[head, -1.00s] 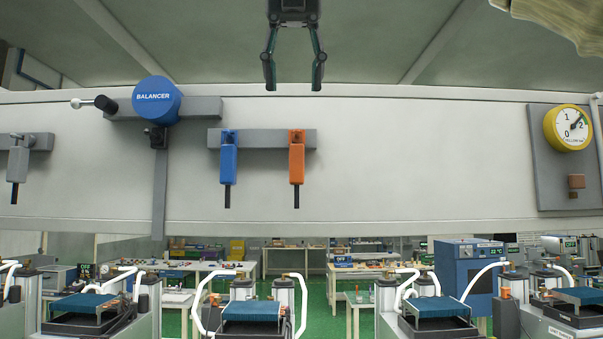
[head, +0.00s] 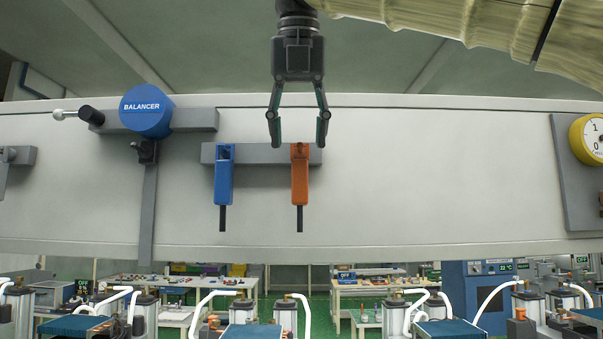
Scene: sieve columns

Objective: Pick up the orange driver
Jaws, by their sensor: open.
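The orange driver (head: 299,179) hangs upright from a grey bracket on the white wall panel, its dark shaft pointing down. My gripper (head: 298,143) points down from above, open and empty. In the picture its two fingertips lie to either side of the top of the orange driver. I cannot tell from this view how far in front of the driver the fingers are.
A blue driver (head: 223,181) hangs on the same grey bracket (head: 258,154), left of the orange one. A blue balancer (head: 147,111) sits further left. A yellow gauge (head: 590,138) is at the right edge. Benches and equipment stand below. The panel right of the orange driver is bare.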

